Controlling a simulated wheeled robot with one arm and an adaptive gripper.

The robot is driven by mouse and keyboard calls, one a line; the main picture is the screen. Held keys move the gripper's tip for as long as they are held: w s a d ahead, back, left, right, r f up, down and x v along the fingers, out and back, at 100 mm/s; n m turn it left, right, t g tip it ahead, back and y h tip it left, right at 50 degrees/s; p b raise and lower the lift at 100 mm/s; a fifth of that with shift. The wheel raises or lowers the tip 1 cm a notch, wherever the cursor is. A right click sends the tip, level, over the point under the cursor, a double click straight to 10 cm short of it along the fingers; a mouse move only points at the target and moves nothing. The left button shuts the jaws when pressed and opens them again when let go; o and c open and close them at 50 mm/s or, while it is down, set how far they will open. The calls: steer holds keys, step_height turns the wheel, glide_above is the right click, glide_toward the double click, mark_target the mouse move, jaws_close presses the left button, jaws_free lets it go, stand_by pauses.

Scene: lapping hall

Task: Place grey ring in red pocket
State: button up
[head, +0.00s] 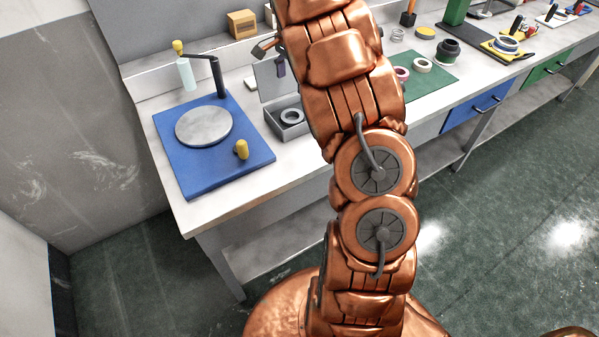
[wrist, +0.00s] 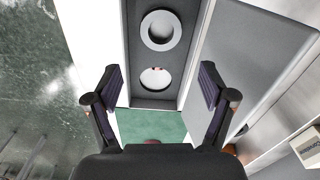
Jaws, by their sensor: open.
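The grey ring (head: 291,116) lies in an open grey case (head: 290,132) on the bench. In the wrist view the grey ring (wrist: 160,30) lies flat at the far end of the case, beyond my fingertips. A pale round shape with a small reddish spot (wrist: 155,78) shows in the same case, nearer to me; I cannot tell whether it is a disc or an opening. My gripper (wrist: 158,82) is open and empty, its fingers spread either side of the case. I cannot identify a red pocket in either view.
The case's raised lid (wrist: 252,62) stands close to the right finger. A blue board (head: 200,180) with a round grey plate (head: 204,126) and a crank arm is on the left. A green mat (head: 428,82) with rings lies right of my arm.

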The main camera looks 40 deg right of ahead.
steer(key=s+a+r+n, duration=0.3)
steer(key=s+a+n, duration=0.1)
steer(key=s+a, duration=0.45)
steer(key=s+a+r+n, duration=0.35)
steer(key=s+a, duration=0.35)
steer(key=s, duration=0.3)
steer(key=s+a+f+n, duration=0.1)
steer(key=s+a+n, duration=0.2)
steer(key=s, duration=0.3)
steer(key=s+a+f+n+g, duration=0.1)
steer(key=s+a+f+n, duration=0.1)
steer(key=s, duration=0.5)
steer(key=s+a+f+n, duration=0.2)
steer(key=s+a+n, duration=0.1)
steer(key=s+n, duration=0.2)
steer(key=shift+s+a+f+g, duration=0.2)
steer(key=shift+s+a+g, duration=0.2)
steer(key=shift+s, duration=0.25)
step_height(320, 180, up, 2)
steer(key=shift+r+p, duration=0.1)
steer(key=shift+p, duration=1)
